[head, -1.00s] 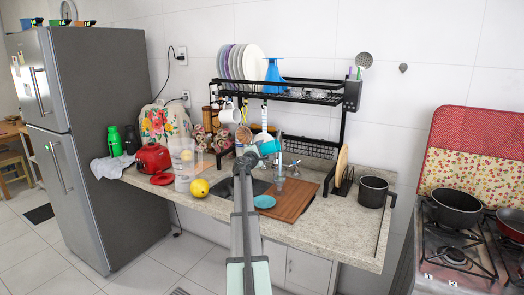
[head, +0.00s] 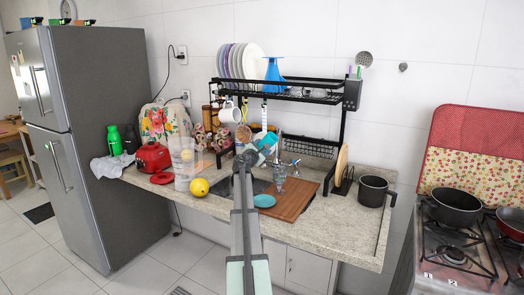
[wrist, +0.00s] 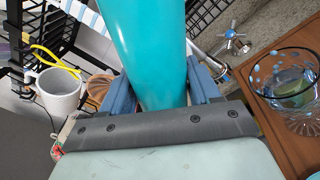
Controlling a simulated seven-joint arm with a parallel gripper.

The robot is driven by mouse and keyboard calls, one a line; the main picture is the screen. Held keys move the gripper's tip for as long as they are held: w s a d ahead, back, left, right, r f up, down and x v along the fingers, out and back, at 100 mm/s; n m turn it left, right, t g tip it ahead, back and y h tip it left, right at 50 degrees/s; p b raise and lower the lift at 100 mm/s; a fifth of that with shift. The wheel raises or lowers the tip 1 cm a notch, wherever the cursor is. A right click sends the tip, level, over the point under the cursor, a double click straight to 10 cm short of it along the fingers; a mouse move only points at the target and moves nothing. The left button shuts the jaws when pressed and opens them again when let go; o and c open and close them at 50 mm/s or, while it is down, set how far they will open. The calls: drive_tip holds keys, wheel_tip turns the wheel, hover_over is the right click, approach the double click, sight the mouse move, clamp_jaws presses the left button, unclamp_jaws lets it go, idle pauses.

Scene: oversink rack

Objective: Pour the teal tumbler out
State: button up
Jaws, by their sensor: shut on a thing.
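The teal tumbler (head: 267,142) is held above the sink (head: 261,187), in front of the rack. It is tilted in the head view; its mouth and any contents cannot be made out. In the wrist view the tumbler (wrist: 155,55) fills the space between the blue fingers of my gripper (wrist: 155,90). My gripper is shut on it, and in the head view my arm hides part of the sink below.
A patterned clear glass (wrist: 290,88) stands on the wooden board (head: 297,200), right of my gripper. A small teal dish (head: 264,201) is near it. The black rack (head: 300,93) with a hanging white mug (wrist: 60,92) is close behind. A lemon (head: 199,187) and clear pitcher (head: 184,165) stand left.

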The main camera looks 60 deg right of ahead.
sight(261, 141)
drive_tip(key=shift+r+n, duration=0.1)
drive_tip(key=shift+n, duration=0.4)
drive_tip(key=shift+s, duration=0.1)
drive_tip(key=s+r+n, duration=0.2)
drive_tip(key=n, duration=0.1)
drive_tip(key=shift+s+d, duration=0.1)
drive_tip(key=shift+s, duration=0.15)
drive_tip(key=shift+w+r+n, duration=0.35)
drive_tip(key=shift+w+n, duration=0.3)
drive_tip(key=shift+n, duration=0.4)
drive_tip(key=shift+w+r+n, duration=0.3)
drive_tip(key=shift+w+n, duration=0.3)
drive_tip(key=shift+n, duration=0.45)
